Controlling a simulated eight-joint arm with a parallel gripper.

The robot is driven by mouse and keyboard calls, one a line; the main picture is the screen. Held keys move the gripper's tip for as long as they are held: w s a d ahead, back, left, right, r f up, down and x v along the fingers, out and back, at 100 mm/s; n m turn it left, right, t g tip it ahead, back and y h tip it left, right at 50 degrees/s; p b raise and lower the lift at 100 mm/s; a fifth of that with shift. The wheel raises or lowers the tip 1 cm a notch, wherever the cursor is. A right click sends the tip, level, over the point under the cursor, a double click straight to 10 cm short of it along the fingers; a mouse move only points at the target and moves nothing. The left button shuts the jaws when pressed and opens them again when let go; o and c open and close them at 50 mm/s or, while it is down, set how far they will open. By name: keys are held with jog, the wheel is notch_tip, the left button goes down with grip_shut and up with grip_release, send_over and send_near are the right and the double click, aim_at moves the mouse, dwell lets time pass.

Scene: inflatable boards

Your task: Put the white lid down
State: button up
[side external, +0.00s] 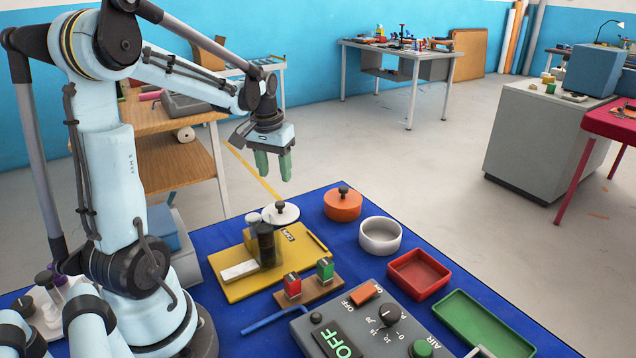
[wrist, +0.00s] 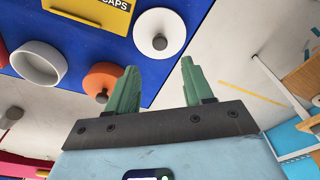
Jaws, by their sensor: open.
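The white lid (side external: 288,215) is a round disc with a dark knob. It lies on the blue mat (side external: 345,188) behind the yellow board, which hides part of its near edge. The white lid also shows in the wrist view (wrist: 148,22), at the top, beyond my fingertips. My gripper (side external: 274,172) has green fingers that point down, above and behind the white lid. In the wrist view my gripper (wrist: 159,70) has its fingers spread wide, with nothing between them. It is clear of the lid.
An orange round pot with a dark knob (side external: 343,208) and an open white bowl (side external: 380,240) stand right of the lid. The yellow board (side external: 235,290), red tray (side external: 418,275), green tray (side external: 485,325) and grey control box (side external: 375,325) fill the nearer mat.

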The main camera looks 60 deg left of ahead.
jog(key=s+d+r+m+t, duration=0.1)
jog(key=d+m+t, duration=0.2)
jog(key=d, duration=0.8)
jog(key=s+d+r+m+t, duration=0.1)
jog(key=d+m+t, duration=0.2)
jog(key=d, duration=0.9)
jog(key=shift+s+d+r+m+h, duration=0.2)
jog(key=shift+s+r+m+h, duration=0.1)
jog(key=shift+m+h, duration=0.1)
